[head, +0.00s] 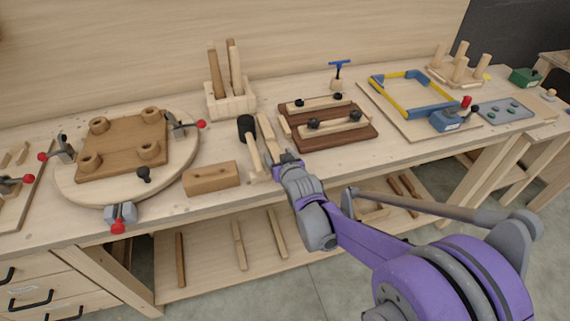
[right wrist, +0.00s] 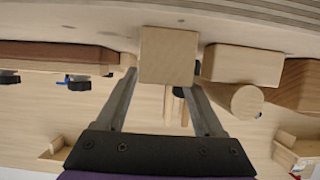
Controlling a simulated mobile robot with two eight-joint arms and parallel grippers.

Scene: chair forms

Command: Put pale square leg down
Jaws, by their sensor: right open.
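The pale square leg (head: 267,132) lies on the workbench beside the black-headed mallet (head: 246,130), its near end by my right gripper (head: 284,158). In the right wrist view its square end (right wrist: 167,56) shows between the fingertips of my right gripper (right wrist: 165,85). The jaws are open, one finger on each side of the leg. I cannot tell whether either finger touches it. The far part of the leg is hidden behind its end in the wrist view. My left gripper is not in view.
A brown wooden block (head: 211,178) lies left of the mallet. Dark boards with clamps (head: 340,137) lie to the right. A pale holder with upright legs (head: 230,103) stands behind. A round board (head: 185,165) with clamps is at the left. The bench's front strip is mostly clear.

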